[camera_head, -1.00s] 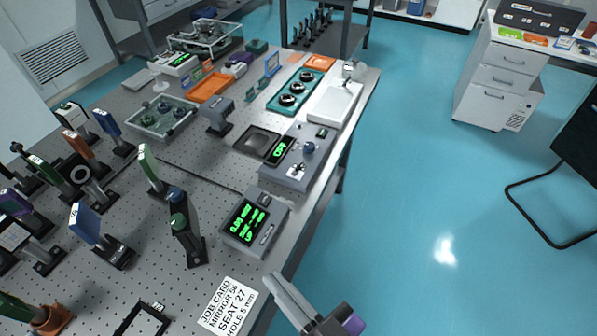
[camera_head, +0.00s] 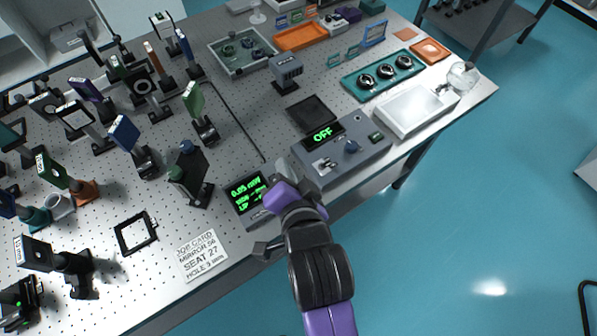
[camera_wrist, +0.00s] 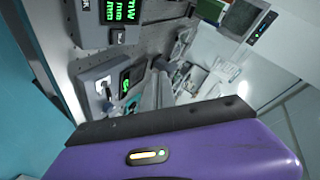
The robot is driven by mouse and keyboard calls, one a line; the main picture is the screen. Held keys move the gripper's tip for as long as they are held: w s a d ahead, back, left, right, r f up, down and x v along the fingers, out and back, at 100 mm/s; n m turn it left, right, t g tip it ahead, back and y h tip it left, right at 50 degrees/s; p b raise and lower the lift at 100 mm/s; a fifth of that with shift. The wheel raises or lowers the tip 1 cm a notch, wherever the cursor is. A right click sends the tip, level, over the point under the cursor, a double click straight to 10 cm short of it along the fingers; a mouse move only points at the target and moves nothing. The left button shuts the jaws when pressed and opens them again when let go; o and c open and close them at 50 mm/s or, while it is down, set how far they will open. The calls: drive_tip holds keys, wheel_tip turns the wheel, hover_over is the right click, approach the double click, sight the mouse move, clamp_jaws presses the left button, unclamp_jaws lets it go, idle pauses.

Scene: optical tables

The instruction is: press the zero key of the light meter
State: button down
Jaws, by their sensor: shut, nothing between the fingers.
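The light meter (camera_head: 248,193) is a grey box with a green-lit screen near the table's front edge in the head view. My gripper (camera_head: 283,168) is shut and empty, over the meter's right side, and hides that part of it. I cannot tell whether the fingers touch the meter. The zero key cannot be made out in the head view. In the wrist view a green-lit screen, seemingly the meter's (camera_wrist: 122,10), is cut by the top edge. The fingertips (camera_wrist: 157,88) show in the middle of the wrist view, to one side of that screen.
A grey control box (camera_head: 340,150) with an OFF display and a knob stands right of the meter. A dark mirror mount (camera_head: 190,175) stands close on its left. The job card (camera_head: 202,255) lies in front. A white plate (camera_head: 415,110) lies further right.

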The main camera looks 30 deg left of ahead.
drive_tip(key=shift+d+f+m, duration=0.1)
drive_tip(key=shift+f+m, duration=0.1)
drive_tip(key=shift+m, duration=0.1)
drive_tip(key=shift+s, duration=0.1)
drive_tip(key=f+b, duration=0.2)
drive_tip(key=a+f+b, duration=0.1)
drive_tip(key=f+b, duration=0.1)
drive_tip(key=f, duration=0.1)
drive_tip(key=w+a+f+b, duration=0.1)
drive_tip(key=f+b, duration=0.1)
drive_tip(key=b, duration=0.1)
drive_tip(key=shift+a+f, duration=0.4)
drive_tip(key=shift+f, duration=0.2)
drive_tip(key=shift+f+b, duration=0.15)
drive_tip(key=shift+b, duration=0.15)
idle(1.4)
drive_tip(key=shift+w+a+f, duration=0.1)
drive_tip(key=shift+f, duration=0.15)
drive_tip(key=shift+a+f, duration=0.15)
drive_tip(key=shift+f, duration=0.25)
idle(0.9)
drive_tip(key=shift+r, duration=0.15)
drive_tip(key=shift+d+r+p, duration=0.25)
drive_tip(key=shift+r+p, duration=0.4)
